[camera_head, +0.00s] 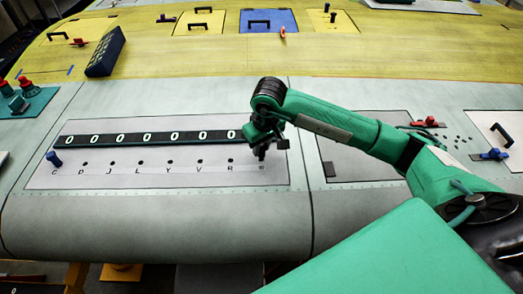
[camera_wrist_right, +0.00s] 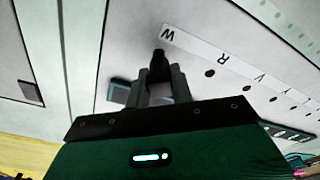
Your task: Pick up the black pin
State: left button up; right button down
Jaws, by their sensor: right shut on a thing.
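The black pin (camera_wrist_right: 158,59) shows in the right wrist view as a dark piece between my right fingertips (camera_wrist_right: 161,78), beside the letter W. My right gripper is shut on it. In the head view my right gripper (camera_head: 262,147) points down over the right end of the lettered strip (camera_head: 130,178), by the W. The pin is mostly hidden there by the fingers. I cannot tell whether its lower end is in the hole or above it. My left gripper is not in view.
A black strip with white rings (camera_head: 150,138) runs behind the row of lettered holes. A blue pin (camera_head: 53,160) stands at the left end, near C. A dark numbered block (camera_head: 106,52) lies behind. Red and blue clamps (camera_head: 430,122) are at the right. The front wing surface is clear.

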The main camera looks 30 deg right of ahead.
notch_tip(320, 180, up, 18)
jog(key=b, duration=0.5)
dwell(0.6)
